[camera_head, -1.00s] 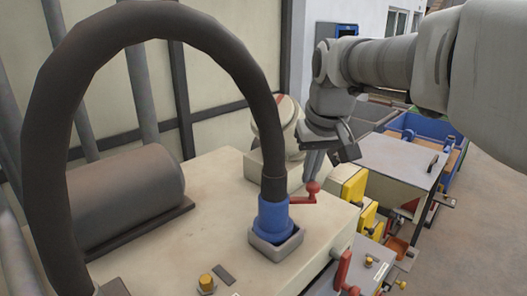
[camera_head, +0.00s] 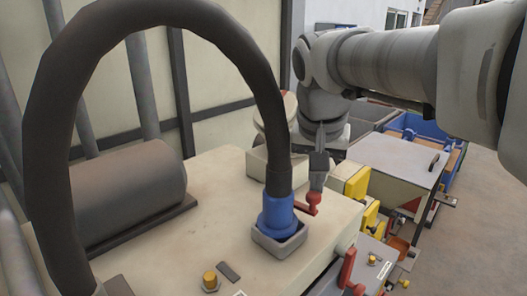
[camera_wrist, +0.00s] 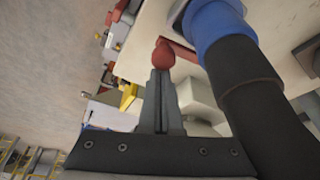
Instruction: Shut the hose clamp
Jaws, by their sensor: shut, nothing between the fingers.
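The hose clamp's red lever (camera_head: 310,203) stands out to the right of the blue hose collar (camera_head: 277,214), which sits in a grey square socket on the cream machine top. The thick black hose (camera_head: 268,110) rises from the collar. My gripper (camera_head: 318,183) is shut and empty, pointing down close to the lever's red knob. In the wrist view the shut fingertips (camera_wrist: 160,75) lie right at the red knob (camera_wrist: 163,54); I cannot tell whether they touch it. The blue collar (camera_wrist: 215,25) is to the right there.
A dark cylinder (camera_head: 128,190) lies on the machine top at left. Yellow blocks (camera_head: 355,183) and a second red lever (camera_head: 346,268) are along the right side. A yellow knob (camera_head: 210,280) is at the front. The hose arches beside my arm.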

